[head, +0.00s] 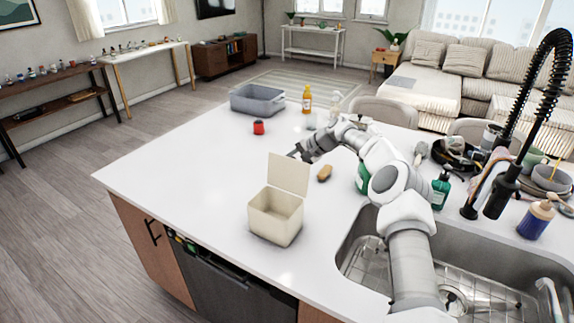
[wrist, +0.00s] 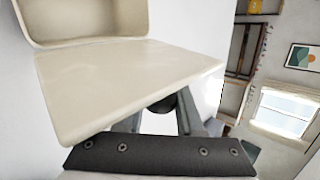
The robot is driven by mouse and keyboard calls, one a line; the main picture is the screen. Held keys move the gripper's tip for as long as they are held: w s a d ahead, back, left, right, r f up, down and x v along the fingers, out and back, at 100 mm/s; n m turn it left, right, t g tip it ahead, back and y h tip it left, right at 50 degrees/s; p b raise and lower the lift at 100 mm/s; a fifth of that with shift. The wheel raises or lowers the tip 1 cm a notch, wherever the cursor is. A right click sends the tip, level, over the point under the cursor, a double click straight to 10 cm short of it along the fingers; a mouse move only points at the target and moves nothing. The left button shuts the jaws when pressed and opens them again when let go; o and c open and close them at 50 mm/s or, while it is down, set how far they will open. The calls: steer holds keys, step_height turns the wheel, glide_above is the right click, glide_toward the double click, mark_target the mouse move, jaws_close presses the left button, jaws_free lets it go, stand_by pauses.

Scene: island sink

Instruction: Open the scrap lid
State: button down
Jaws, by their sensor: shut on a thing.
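A cream scrap bin (head: 275,217) stands on the white island counter near its front edge. Its scrap lid (head: 289,174) stands up, open, at the bin's back edge. My gripper (head: 298,152) is behind the lid, by its upper right corner. In the wrist view the lid (wrist: 130,82) spans the middle, with the bin (wrist: 85,20) beyond it at the top left. My gripper's fingers (wrist: 162,115) reach to the lid's far side and are shut on it. The exact contact is hidden, and a dark round part shows between the fingers.
A brown sponge-like object (head: 324,173) lies right of the lid. The sink (head: 400,262) is at the right front. The counter's left side is clear.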

steer(key=shift+f, duration=0.1)
stand_by(0.3)
steer(key=c, duration=0.6)
jaws_free()
steer(key=shift+o, duration=0.2)
steer(key=b+v, duration=0.2)
steer(key=v, duration=1.5)
steer(key=shift+d+r+b, duration=0.15)
steer(key=shift+r+b, duration=0.05)
steer(key=shift+b, duration=0.15)
steer(key=shift+s, duration=0.1)
